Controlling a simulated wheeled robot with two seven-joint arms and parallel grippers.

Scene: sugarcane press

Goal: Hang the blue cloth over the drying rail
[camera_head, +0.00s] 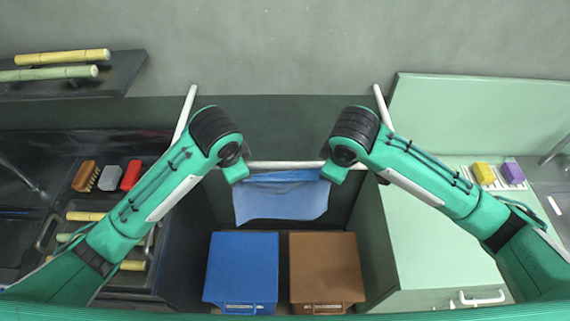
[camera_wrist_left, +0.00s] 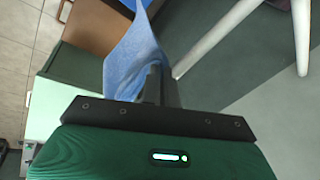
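The blue cloth (camera_head: 281,203) is spread between my two grippers and hangs down below its top edge. The white drying rail (camera_head: 285,164) runs level right at that top edge; I cannot tell whether any cloth lies over it. My left gripper (camera_head: 241,177) is shut on the cloth's left top corner; in the left wrist view the cloth (camera_wrist_left: 132,55) runs from the fingers (camera_wrist_left: 156,88). My right gripper (camera_head: 330,177) is at the right top corner, which is drawn out level to it; its fingertips are mostly hidden by the hand.
A blue box (camera_head: 241,265) and a brown box (camera_head: 325,265) stand below the cloth. A green counter (camera_head: 425,235) with a yellow and a purple sponge is at the right. A dark sink area with brushes and cane pieces is at the left. The rail's white side arms (camera_head: 186,110) reach toward the wall.

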